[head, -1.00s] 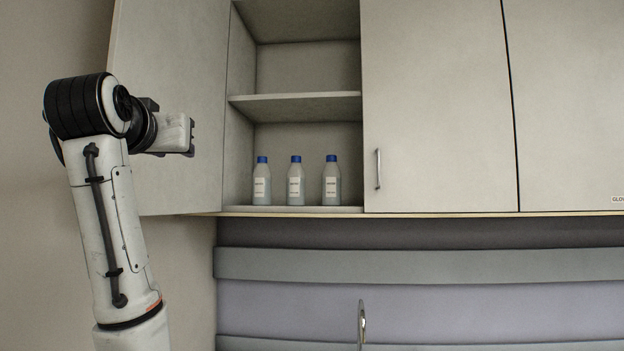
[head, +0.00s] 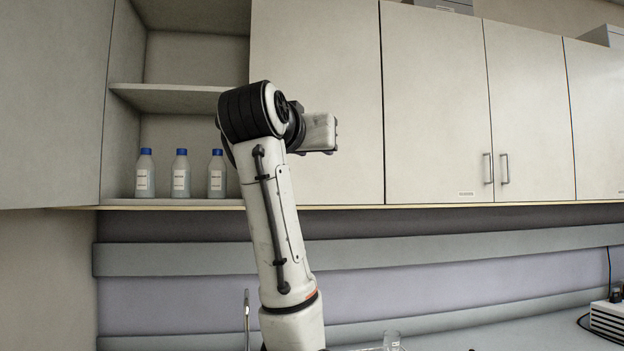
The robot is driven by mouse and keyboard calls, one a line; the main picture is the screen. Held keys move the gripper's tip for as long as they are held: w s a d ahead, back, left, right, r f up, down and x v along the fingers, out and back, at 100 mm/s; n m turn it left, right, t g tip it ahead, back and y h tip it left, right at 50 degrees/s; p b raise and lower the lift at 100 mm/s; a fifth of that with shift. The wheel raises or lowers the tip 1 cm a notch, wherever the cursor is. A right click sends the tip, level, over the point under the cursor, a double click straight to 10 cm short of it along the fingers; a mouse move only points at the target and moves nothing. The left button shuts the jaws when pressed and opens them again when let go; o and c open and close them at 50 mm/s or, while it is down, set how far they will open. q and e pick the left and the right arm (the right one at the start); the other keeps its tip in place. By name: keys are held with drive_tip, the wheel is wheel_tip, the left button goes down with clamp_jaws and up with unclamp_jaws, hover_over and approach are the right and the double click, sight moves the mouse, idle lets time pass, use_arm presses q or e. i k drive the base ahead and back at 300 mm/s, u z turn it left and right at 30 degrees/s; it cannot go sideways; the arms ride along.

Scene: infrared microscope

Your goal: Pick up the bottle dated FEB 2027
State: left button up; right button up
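Three bottles with blue caps and white labels stand upright in a row on the bottom shelf of the open cabinet: a left bottle (head: 145,176), a middle bottle (head: 181,176) and a right bottle (head: 217,176). The label print is too small to read, so I cannot tell which is dated FEB 2027. My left arm rises from the bottom. My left gripper (head: 326,133) points right in front of a closed cabinet door, to the right of the bottles in the picture. Its fingers are hard to make out. My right gripper is not in view.
A middle shelf (head: 165,97) is above the bottles. Closed cabinet doors (head: 435,110) extend to the right. Below are a tap (head: 246,315), a small glass vessel (head: 391,340) and a white device (head: 607,318) on the counter.

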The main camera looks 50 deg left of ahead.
sight(217, 169)
drive_tip(key=z, duration=0.2)
drive_tip(key=i, duration=0.95)
drive_tip(key=u, duration=1.95)
